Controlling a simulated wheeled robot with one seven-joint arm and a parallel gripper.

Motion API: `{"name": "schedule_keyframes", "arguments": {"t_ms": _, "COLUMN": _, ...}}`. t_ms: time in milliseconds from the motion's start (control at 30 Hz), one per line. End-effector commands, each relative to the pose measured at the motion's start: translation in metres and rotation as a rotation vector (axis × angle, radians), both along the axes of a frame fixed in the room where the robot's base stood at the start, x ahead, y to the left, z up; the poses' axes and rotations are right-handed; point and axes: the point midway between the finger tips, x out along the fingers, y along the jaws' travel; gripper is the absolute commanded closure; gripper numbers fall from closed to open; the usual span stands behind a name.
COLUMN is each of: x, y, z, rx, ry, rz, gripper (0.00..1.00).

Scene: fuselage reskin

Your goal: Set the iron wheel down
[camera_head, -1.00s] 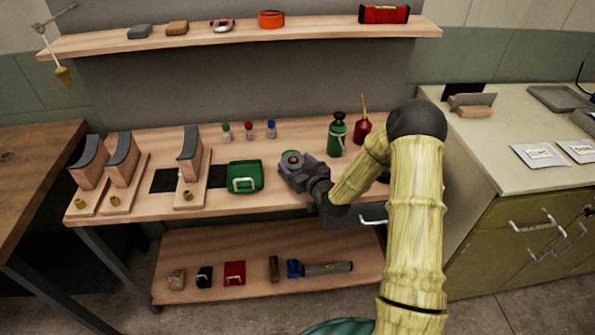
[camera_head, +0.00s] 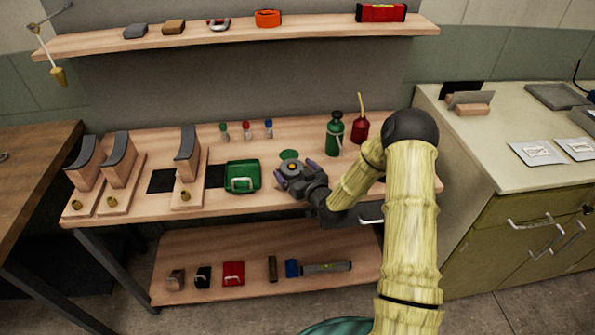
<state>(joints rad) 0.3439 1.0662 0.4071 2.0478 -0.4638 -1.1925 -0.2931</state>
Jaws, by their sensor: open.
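My gripper (camera_head: 293,168) is at the front middle of the workbench, with its purple-tipped fingers spread apart. A small dark grey piece with a tan centre, which looks like the iron wheel (camera_head: 291,166), shows between the fingers. I cannot tell whether it rests on the bench, and the gripper partly hides it. A flat dark green disc (camera_head: 289,154) lies on the bench just behind the gripper. The wooden workbench (camera_head: 225,207) is under all of these.
A green bottle (camera_head: 335,135) and a red oil can (camera_head: 360,129) stand behind on the right. Wooden stands with curved dark tops (camera_head: 187,165) fill the left side. A shelf (camera_head: 310,27) hangs above.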

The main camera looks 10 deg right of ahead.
Motion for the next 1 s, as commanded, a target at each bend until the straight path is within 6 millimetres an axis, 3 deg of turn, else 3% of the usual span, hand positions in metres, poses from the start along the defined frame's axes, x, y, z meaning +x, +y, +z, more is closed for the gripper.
{"name": "schedule_keyframes", "arguments": {"t_ms": 133, "x": 0.000, "y": 0.000, "z": 0.004, "rx": 0.000, "ry": 0.000, "rz": 0.000, "gripper": 0.07}}
{"name": "schedule_keyframes", "arguments": {"t_ms": 267, "x": -0.012, "y": -0.006, "z": 0.004, "rx": -0.001, "ry": 0.002, "rz": 0.000, "gripper": 0.07}}
{"name": "schedule_keyframes", "arguments": {"t_ms": 800, "x": -0.099, "y": -0.042, "z": 0.018, "rx": 0.000, "ry": 0.002, "rz": -0.002, "gripper": 0.07}}
{"name": "schedule_keyframes", "arguments": {"t_ms": 1000, "x": -0.110, "y": -0.046, "z": 0.020, "rx": 0.001, "ry": 0.000, "rz": -0.002, "gripper": 0.07}}
